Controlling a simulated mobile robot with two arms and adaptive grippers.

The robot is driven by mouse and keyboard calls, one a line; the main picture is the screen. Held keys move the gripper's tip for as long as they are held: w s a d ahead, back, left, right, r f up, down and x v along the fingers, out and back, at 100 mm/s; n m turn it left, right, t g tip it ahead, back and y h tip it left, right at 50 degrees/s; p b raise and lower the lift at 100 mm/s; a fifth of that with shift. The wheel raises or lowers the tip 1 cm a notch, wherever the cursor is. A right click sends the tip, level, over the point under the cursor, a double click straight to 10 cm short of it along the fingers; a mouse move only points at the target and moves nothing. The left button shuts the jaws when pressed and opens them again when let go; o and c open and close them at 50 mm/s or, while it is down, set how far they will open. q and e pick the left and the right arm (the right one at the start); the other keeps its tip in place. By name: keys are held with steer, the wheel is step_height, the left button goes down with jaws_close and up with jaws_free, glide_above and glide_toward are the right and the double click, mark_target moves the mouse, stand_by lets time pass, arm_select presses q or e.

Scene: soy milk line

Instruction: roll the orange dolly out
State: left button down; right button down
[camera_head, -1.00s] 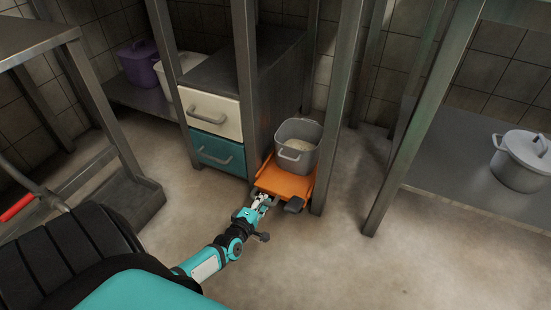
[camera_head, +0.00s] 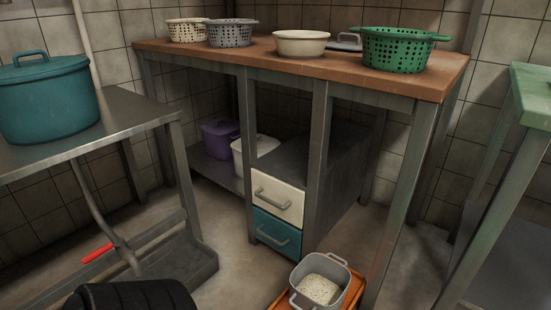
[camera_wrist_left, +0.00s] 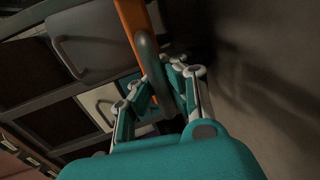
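The orange dolly (camera_head: 356,291) is at the bottom edge of the head view, between two front legs of the wooden-topped table. Its front is cut off by the picture edge. A grey two-handled pot (camera_head: 296,283) with pale, grainy contents stands upright on it. In the left wrist view, an orange strip of the dolly (camera_wrist_left: 131,20) runs down to a dark, curved handle (camera_wrist_left: 146,52). My left gripper (camera_wrist_left: 165,82) has its fingers on either side of this handle and looks closed on it. My right gripper is in neither view.
A drawer cabinet (camera_head: 276,215) stands behind the dolly on the left. Table legs (camera_head: 401,220) stand close to the dolly's right side. A metal table (camera_head: 150,110) bears a teal pot (camera_head: 48,98) at left. Bare floor (camera_head: 222,262) lies left of the dolly.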

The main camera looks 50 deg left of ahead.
arm_select(q)
steer(key=shift+v, duration=0.95)
steer(key=c, duration=2)
jaws_free()
steer(key=o, duration=0.7)
steer(key=shift+f, duration=0.1)
steer(key=shift+s, duration=0.1)
